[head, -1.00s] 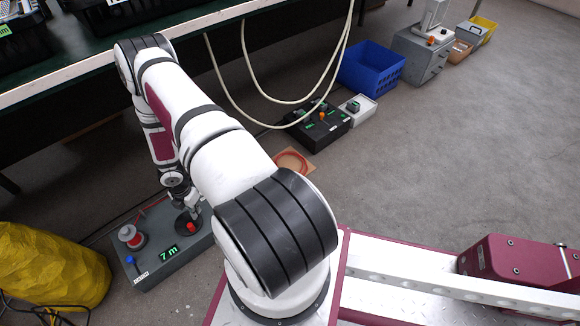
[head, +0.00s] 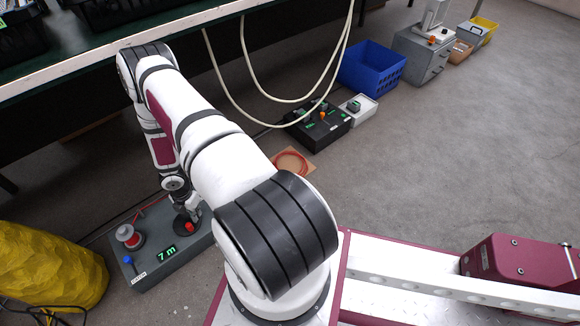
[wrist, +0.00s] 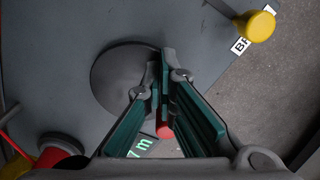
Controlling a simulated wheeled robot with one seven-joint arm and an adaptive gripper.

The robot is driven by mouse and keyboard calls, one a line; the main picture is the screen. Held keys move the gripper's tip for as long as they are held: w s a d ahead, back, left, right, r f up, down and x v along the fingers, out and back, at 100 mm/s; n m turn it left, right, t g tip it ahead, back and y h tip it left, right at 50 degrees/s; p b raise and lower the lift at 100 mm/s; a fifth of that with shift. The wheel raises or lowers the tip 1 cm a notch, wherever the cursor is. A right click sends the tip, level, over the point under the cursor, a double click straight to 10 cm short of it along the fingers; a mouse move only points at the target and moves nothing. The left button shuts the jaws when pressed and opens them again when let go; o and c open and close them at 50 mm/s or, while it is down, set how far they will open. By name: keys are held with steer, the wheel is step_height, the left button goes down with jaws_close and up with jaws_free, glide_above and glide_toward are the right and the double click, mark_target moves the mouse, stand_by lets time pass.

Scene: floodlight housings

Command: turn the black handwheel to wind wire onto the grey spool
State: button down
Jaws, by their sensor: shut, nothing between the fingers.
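The black handwheel (wrist: 112,78) is a dark round disc lying flat on top of a grey box (head: 150,277); it also shows in the head view (head: 180,224). My gripper (wrist: 160,62) is shut and empty, with its fingertips over the right part of the wheel in the wrist view. I cannot tell whether they touch it. The spool (head: 129,236), wound with red wire, stands on the box's left part in the head view. A green display (head: 166,252) reads "7 m". A red knob (head: 189,227) is beside the wheel, partly hidden by my fingers in the wrist view.
A red wire coil (head: 291,163) lies behind. The bench (head: 190,22) overhangs; open floor is at right.

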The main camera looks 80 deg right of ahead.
mark_target(189, 224)
steer(key=shift+f, duration=0.4)
steer(key=shift+r, duration=0.4)
steer(key=shift+r+p, duration=0.3)
steer(key=shift+p, duration=0.1)
steer(key=shift+a, duration=0.15)
steer(key=shift+s+a+f+b, duration=0.1)
steer(key=shift+s+a+b, duration=0.35)
steer(key=shift+a, duration=0.85)
steer(key=shift+w+a, duration=0.2)
steer(key=shift+a, duration=0.6)
steer(key=shift+w+a, duration=0.45)
steer(key=shift+a, duration=0.1)
